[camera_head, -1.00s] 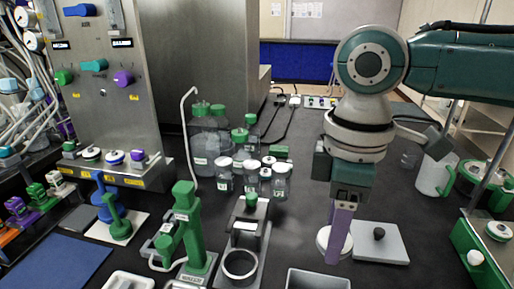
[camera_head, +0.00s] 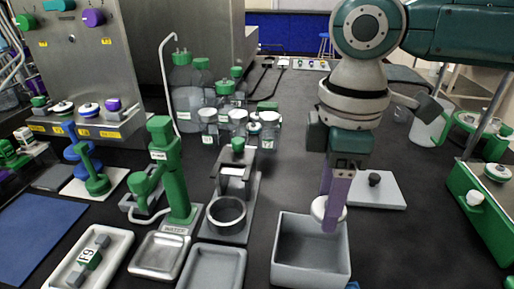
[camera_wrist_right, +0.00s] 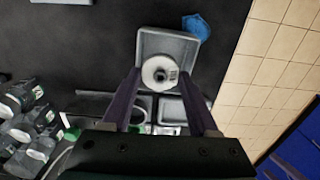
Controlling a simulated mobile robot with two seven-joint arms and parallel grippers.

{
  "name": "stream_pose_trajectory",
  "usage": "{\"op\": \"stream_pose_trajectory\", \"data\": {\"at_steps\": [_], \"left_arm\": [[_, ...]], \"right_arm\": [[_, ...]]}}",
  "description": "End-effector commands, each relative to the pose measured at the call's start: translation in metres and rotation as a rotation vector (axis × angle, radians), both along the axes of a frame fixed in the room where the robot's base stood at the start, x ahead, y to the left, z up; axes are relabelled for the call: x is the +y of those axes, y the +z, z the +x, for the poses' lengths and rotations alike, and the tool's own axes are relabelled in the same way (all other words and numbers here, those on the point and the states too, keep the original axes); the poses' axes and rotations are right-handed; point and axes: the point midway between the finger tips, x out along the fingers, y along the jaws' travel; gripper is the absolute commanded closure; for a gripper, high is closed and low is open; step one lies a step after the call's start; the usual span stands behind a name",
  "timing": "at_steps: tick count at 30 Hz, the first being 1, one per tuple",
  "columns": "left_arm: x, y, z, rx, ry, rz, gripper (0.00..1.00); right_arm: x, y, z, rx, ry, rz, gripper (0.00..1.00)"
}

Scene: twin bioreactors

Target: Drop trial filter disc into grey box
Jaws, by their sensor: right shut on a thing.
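The white round filter disc (camera_head: 319,208) is held between the purple fingers of my right gripper (camera_head: 331,222). In the right wrist view the disc (camera_wrist_right: 160,73) shows face-on, with a dark-centred hub, between the two fingertips (camera_wrist_right: 161,92). The open grey box (camera_head: 310,272) stands on the bench below the gripper. In the head view the disc overlaps the box's back right rim. In the right wrist view it overlaps part of the grey box (camera_wrist_right: 141,45). The disc looks above the box; its exact height is unclear. My left gripper is not in view.
A grey slab with a black knob (camera_head: 374,180) lies behind the gripper. Left of the box are a shallow grey tray (camera_head: 213,268), a ring stand (camera_head: 243,226) and a green press (camera_head: 171,170). Several glass bottles (camera_head: 187,88) stand behind. A green case (camera_head: 482,206) is at right.

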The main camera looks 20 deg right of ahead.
Motion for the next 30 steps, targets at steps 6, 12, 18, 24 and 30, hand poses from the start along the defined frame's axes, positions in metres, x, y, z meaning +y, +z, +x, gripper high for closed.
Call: {"op": "stream_pose_trajectory", "data": {"at_steps": [6,12,18,24,30], "left_arm": [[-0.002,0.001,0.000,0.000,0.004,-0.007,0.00],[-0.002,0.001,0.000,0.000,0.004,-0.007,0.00],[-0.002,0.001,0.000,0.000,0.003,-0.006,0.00],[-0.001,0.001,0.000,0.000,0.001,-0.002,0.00],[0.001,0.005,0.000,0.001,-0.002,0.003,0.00]], "right_arm": [[0.000,0.001,0.000,0.000,0.000,0.000,0.39],[0.000,0.001,0.000,0.000,0.000,0.000,0.16],[0.000,0.001,0.000,0.000,0.000,0.000,0.05],[0.000,0.004,0.000,-0.001,0.000,0.000,0.05],[0.000,0.035,0.001,-0.005,0.001,0.001,0.05]]}}
